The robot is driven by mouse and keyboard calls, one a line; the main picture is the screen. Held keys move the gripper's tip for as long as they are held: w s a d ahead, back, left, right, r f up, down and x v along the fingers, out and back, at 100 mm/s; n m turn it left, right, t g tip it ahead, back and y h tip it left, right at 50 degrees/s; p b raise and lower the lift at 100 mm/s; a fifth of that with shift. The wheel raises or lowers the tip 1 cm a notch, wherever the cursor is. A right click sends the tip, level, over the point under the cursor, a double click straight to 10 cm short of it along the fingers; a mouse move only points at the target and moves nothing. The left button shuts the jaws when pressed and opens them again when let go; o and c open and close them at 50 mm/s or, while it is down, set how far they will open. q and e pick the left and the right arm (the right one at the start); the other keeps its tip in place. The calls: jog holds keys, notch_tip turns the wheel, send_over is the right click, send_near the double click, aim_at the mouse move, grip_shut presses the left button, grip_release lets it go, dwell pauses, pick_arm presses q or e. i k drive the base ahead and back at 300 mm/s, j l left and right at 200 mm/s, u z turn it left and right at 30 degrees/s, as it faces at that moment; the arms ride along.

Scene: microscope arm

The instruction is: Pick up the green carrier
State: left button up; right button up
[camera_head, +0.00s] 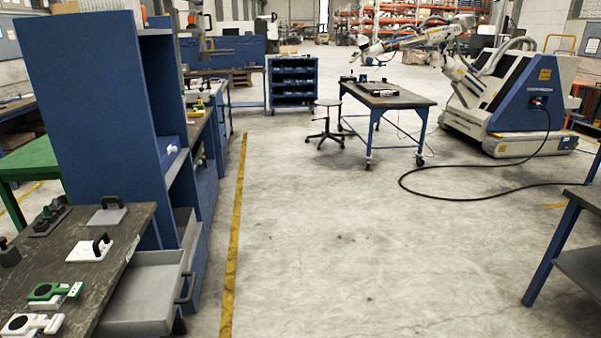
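The green carrier (50,291) lies on the dark worktop at the lower left of the head view. It is a small flat piece with a round dark opening and a white end at its right. A similar white carrier (33,323) lies just in front of it, close to the picture's bottom edge. Neither of my grippers shows in the head view, and nothing is seen touching the green carrier.
The worktop (120,238) also bears a white plate with a black handle (90,248) and a grey one (106,214). A tall blue cabinet (90,100) and an open grey drawer (145,290) stand beside it.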

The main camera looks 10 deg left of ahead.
aim_at(43, 292)
jog(key=u, duration=1.7)
jog(key=i+j+z, duration=0.35)
jog(key=z, duration=0.15)
jog(key=i+j+z, duration=0.25)
jog(key=j+z, duration=0.25)
